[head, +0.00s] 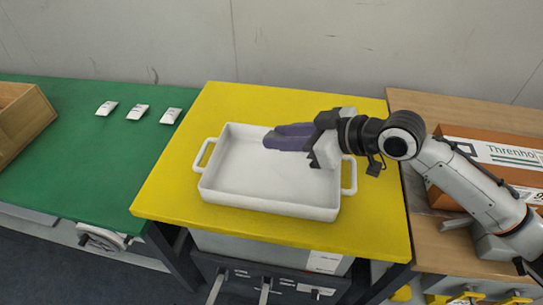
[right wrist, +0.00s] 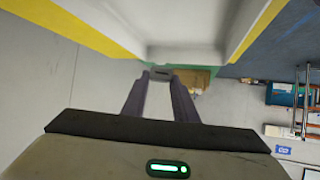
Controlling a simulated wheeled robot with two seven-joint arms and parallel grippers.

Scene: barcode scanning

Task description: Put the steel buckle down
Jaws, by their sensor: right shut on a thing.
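My right gripper (head: 274,137) reaches in from the right over the white tray (head: 218,187), its purple fingers pointing left. In the right wrist view the steel buckle (right wrist: 160,73) shows as a small grey piece between the two fingertips, and the gripper is shut on it. The buckle cannot be made out in the head view. The fingers appear to be above the tray floor; the exact height is hard to tell. My left gripper is not in view.
The tray has raised walls and two side handles, and stands on a yellow table (head: 170,190). Several small white packets (head: 138,112) lie on the green table (head: 90,165) at left, beside a wooden crate (head: 25,120). A cardboard box (head: 470,150) stands at right.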

